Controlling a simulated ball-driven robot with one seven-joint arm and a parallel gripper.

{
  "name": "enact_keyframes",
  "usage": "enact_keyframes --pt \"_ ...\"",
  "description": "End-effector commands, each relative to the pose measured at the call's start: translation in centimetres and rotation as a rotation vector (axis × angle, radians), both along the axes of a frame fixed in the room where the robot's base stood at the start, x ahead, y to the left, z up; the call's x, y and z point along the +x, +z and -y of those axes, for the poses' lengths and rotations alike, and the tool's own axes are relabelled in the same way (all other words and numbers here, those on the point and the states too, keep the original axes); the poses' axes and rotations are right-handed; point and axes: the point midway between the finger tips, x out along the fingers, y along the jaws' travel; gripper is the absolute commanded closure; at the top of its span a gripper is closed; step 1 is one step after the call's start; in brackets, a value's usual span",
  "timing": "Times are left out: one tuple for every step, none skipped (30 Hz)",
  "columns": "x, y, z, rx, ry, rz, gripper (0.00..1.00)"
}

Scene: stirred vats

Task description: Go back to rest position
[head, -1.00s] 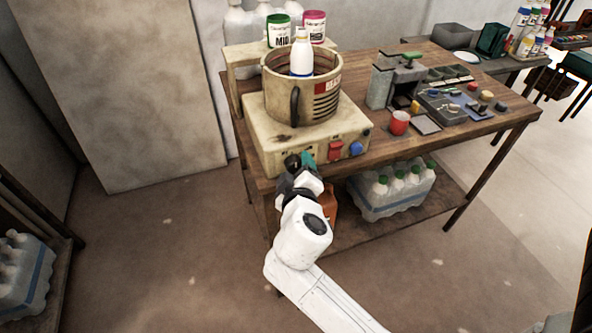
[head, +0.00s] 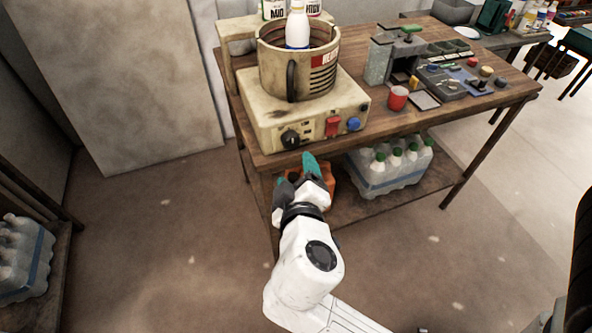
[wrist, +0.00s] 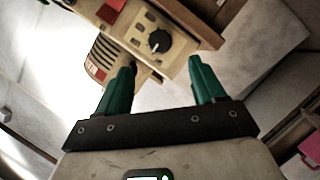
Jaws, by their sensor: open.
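My gripper (head: 297,170) is in front of the workbench's front edge, below the stirrer machine, with its teal fingers apart. The wrist view shows the two green fingers (wrist: 162,90) spread with nothing between them. The machine (head: 308,112) is a worn cream box on the bench, with a black knob (head: 290,138), a red switch (head: 332,126) and a blue button (head: 353,124). The knob also shows in the wrist view (wrist: 159,41), beyond and apart from the fingers. A beige vat (head: 300,75) stands on the machine with a white bottle (head: 297,28) in it.
An orange container (head: 327,172), partly hidden by my gripper, and a pack of green-capped bottles (head: 390,170) sit on the bench's lower shelf. The floor (head: 170,240) to the left is clear.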

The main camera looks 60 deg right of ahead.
Motion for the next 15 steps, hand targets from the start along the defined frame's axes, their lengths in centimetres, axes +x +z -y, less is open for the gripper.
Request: enact_keyframes --pt "0.01 0.00 0.00 0.000 0.000 0.000 0.31" --pt "0.01 0.00 0.00 0.000 0.000 0.000 0.31" --pt "0.02 0.00 0.01 0.000 0.000 0.000 0.31" --pt "0.02 0.00 0.01 0.000 0.000 0.000 0.31" --pt "0.03 0.00 0.02 0.000 0.000 0.000 0.31" --pt "0.03 0.00 0.02 0.000 0.000 0.000 0.31" --pt "0.03 0.00 0.02 0.000 0.000 0.000 0.31" --pt "0.03 0.00 0.03 0.000 0.000 0.000 0.31" --pt "0.03 0.00 0.03 0.000 0.000 0.000 0.31" --pt "0.03 0.00 0.03 0.000 0.000 0.000 0.31" --pt "0.03 0.00 0.03 0.000 0.000 0.000 0.31" --pt "0.03 0.00 0.03 0.000 0.000 0.000 0.31" --pt "0.03 -0.01 0.04 0.000 0.000 0.000 0.31" --pt "-0.02 -0.09 0.09 0.005 -0.002 -0.003 0.31" --pt "-0.15 -0.34 0.22 0.016 -0.005 -0.010 0.31"
